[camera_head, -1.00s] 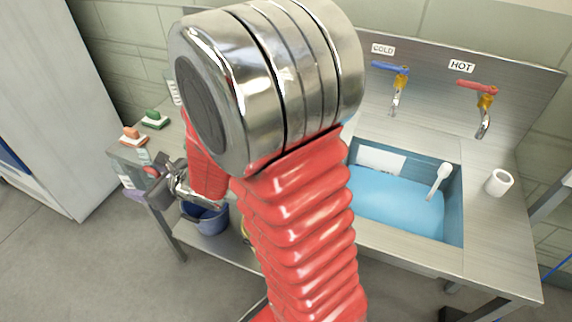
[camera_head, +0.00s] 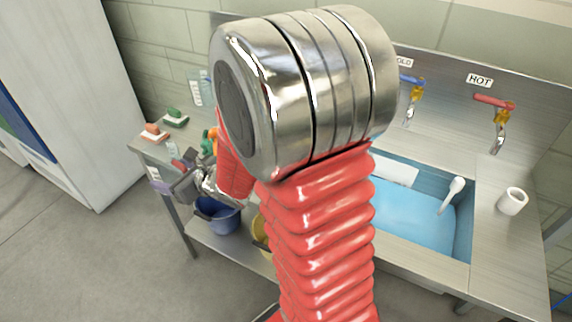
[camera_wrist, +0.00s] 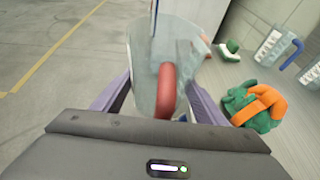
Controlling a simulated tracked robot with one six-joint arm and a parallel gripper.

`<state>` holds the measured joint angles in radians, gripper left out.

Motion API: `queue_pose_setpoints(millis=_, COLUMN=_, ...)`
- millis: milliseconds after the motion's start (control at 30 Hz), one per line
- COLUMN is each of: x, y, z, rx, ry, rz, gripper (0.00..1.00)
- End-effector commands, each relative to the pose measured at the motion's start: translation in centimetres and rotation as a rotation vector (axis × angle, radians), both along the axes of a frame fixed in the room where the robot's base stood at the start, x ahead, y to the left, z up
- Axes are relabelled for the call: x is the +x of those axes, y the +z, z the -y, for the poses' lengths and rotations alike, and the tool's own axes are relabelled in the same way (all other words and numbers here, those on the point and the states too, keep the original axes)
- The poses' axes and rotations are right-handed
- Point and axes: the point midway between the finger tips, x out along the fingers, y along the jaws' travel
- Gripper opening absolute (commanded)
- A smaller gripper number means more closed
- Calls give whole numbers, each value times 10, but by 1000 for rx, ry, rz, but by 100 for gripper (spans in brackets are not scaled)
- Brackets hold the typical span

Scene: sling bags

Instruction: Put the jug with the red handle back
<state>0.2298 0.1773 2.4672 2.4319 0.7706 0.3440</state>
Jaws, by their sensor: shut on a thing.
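The clear jug (camera_wrist: 150,50) with the red handle (camera_wrist: 166,90) is in front of my wrist camera. My gripper (camera_wrist: 160,100) has its purple fingers on either side and is shut on the jug at its handle side. In the head view my gripper (camera_head: 188,184) is at the left end of the steel counter (camera_head: 490,235). A bit of the red handle (camera_head: 178,165) shows there; most of the jug is hard to make out. Whether the jug touches the counter cannot be told.
A green and orange bundle (camera_wrist: 255,108) lies right of the jug. A green brush (camera_wrist: 230,47) and a blue-handled jug (camera_wrist: 275,45) stand beyond. An orange brush (camera_head: 153,132) is at the counter's left end. A blue bucket (camera_head: 217,217) sits below; the water-filled sink (camera_head: 410,212) is right.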

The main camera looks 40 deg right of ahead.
Motion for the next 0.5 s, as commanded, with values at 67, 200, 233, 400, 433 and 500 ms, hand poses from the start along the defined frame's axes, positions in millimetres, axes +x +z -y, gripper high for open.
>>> queue_pose_setpoints(millis=67, x=0, y=6, z=19, rx=2, ry=-22, rz=8, gripper=36)
queue_pose_setpoints(millis=200, x=-3, y=16, z=58, rx=7, ry=-61, rz=16, gripper=36)
queue_pose_setpoints(millis=233, x=-4, y=18, z=66, rx=7, ry=-69, rz=18, gripper=36)
queue_pose_setpoints(millis=400, x=-14, y=30, z=115, rx=10, ry=-119, rz=25, gripper=36)
queue_pose_setpoints(millis=433, x=-17, y=32, z=123, rx=8, ry=-127, rz=25, gripper=36)
queue_pose_setpoints(millis=500, x=-23, y=36, z=143, rx=9, ry=-147, rz=25, gripper=36)
